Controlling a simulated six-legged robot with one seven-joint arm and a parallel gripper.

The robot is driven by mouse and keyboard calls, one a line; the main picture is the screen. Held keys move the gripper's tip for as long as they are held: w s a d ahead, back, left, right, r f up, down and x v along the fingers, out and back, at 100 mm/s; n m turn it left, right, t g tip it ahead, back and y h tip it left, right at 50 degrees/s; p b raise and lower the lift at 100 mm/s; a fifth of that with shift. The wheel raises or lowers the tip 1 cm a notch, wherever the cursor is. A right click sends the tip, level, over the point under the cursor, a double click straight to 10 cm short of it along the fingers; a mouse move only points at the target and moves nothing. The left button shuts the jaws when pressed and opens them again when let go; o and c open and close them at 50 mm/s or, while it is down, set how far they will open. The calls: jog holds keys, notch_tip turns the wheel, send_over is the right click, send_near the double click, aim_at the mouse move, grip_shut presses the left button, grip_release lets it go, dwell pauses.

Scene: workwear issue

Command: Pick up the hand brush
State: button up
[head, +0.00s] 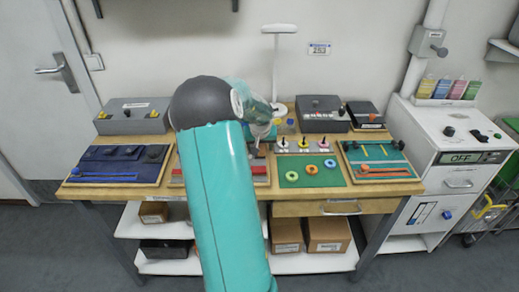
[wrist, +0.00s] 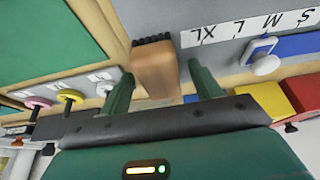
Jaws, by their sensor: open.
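The hand brush, a brown wooden block with a row of dark bristles along one end, shows in the wrist view (wrist: 154,70). It lies on the pale wooden worktop between two panels. My gripper (wrist: 162,84) is open, its two green fingers apart. The near end of the brush shows between the fingertips, with a gap to each side; I cannot tell how far above it they are. In the head view my gripper (head: 262,122) is over the middle of the workbench, largely behind my arm, and I cannot make out the brush there.
In the wrist view, a grey panel marked S, M, L, XL (wrist: 225,40) lies right of the brush. Pegs with coloured rings (wrist: 70,97) stand left. Red and yellow blocks (wrist: 262,100) are near the right finger. The workbench (head: 290,208) holds a green ring board (head: 296,180).

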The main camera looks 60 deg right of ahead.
jog(key=c, duration=1.1)
jog(key=shift+r, duration=0.15)
jog(key=shift+r, duration=0.55)
jog(key=w+a+r, duration=0.3)
jog(key=a+r, duration=0.8)
jog(key=a, duration=0.2)
jog(key=shift+a+r, duration=0.35)
jog(key=shift+w, duration=0.15)
